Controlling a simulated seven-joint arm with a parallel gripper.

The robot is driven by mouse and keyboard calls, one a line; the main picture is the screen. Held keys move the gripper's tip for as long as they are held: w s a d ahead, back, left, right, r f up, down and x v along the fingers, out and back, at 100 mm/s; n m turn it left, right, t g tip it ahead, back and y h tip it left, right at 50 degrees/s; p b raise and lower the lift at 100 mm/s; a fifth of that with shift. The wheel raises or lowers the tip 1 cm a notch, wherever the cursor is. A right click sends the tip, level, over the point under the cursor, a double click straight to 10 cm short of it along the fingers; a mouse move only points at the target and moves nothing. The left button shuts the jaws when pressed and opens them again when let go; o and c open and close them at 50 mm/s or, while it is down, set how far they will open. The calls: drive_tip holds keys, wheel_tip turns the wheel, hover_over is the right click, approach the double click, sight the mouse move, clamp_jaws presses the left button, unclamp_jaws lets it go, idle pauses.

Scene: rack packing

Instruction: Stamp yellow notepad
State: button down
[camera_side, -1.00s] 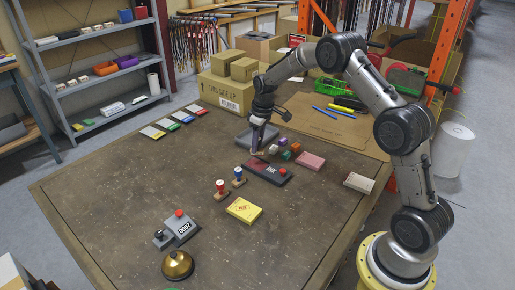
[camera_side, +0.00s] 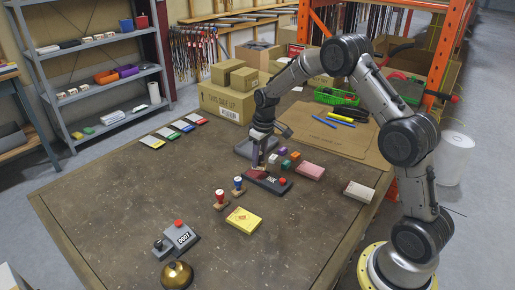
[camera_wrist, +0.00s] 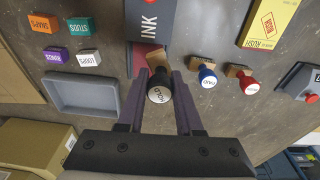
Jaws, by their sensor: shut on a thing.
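My gripper (camera_side: 257,163) points down at the left end of the ink pad (camera_side: 281,189). In the wrist view my gripper (camera_wrist: 160,74) is shut on a stamp with a black handle and white lettered cap (camera_wrist: 159,94). The stamp is over or on the pad's dark red part; whether it touches is unclear. A blue stamp (camera_wrist: 207,76) and a red stamp (camera_wrist: 248,86) stand upright between pad and notepad.
A grey tray (camera_wrist: 84,106) and several small colored blocks lie by the pad. A pink pad (camera_side: 311,171) and a whitish pad (camera_side: 359,191) lie right. A numbering device (camera_side: 182,237) and brass bell (camera_side: 177,275) stand in front.

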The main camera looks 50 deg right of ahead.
drive_tip(key=s+a, duration=0.6)
drive_tip(key=a, duration=0.4)
wheel_tip(320, 180, up, 2)
drive_tip(key=n, duration=0.2)
hover_over(249, 221)
drive_tip(key=shift+s+f, duration=0.2)
drive_tip(key=shift+f, duration=1.3)
drive_tip(key=shift+s+f, duration=0.15)
drive_tip(key=shift+f, duration=1.3)
drive_tip(key=shift+f, duration=0.5)
wheel_tip(249, 221, up, 7)
